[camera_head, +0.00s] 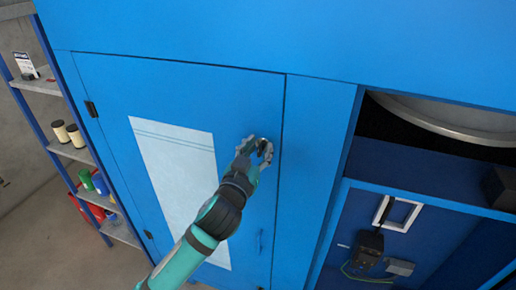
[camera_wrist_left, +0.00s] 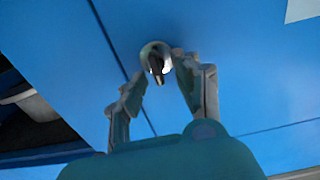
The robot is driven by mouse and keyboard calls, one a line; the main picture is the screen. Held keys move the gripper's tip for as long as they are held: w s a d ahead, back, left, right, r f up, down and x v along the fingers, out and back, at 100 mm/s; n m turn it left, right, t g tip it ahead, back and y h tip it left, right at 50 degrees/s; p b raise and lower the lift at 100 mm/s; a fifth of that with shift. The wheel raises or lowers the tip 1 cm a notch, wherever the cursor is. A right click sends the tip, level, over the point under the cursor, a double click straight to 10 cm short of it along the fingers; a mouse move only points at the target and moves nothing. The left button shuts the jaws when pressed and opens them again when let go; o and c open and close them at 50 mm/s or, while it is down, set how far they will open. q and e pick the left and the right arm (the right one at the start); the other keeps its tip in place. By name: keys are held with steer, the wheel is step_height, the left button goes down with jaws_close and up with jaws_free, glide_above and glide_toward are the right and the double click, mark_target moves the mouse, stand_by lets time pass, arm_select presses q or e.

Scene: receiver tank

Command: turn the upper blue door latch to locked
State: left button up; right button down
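The blue door (camera_head: 105,90) is shut in its blue cabinet, with a pale panel on its face. The upper latch (camera_head: 262,143) sits near the door's right edge, partly hidden by my left gripper (camera_head: 257,150). In the left wrist view the latch (camera_wrist_left: 156,58) is a round metal ring with a dark centre piece. My left gripper's fingers (camera_wrist_left: 160,88) are spread on either side, just at the latch. The gap between them looks empty; contact with the latch is unclear. My right gripper is not in view.
A lower handle (camera_head: 258,243) is on the door below my left gripper. A shelf rack (camera_head: 62,150) with cans and bottles stands at the left. An open bay (camera_head: 440,150) with a tank rim and a dark box (camera_head: 368,245) is at the right.

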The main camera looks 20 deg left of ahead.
arm_select(q)
jaws_close()
steer(key=m+p, duration=0.1)
steer(key=m, duration=0.2)
steer(key=shift+d+m+p, duration=0.2)
steer(key=shift+m+p, duration=0.2)
steer(key=m+p, duration=0.1)
steer(key=m, duration=0.2)
steer(key=shift+d+m, duration=0.15)
steer(key=shift+m, duration=0.15)
steer(key=m+p, duration=0.1)
steer(key=m, duration=0.2)
steer(key=f+m+p, duration=0.1)
steer(key=m, duration=0.3)
steer(key=m+p, duration=0.2)
steer(key=m, duration=0.1)
steer(key=shift+d+f+m, duration=0.15)
steer(key=shift+d+m, duration=0.1)
steer(key=shift+m, duration=0.05)
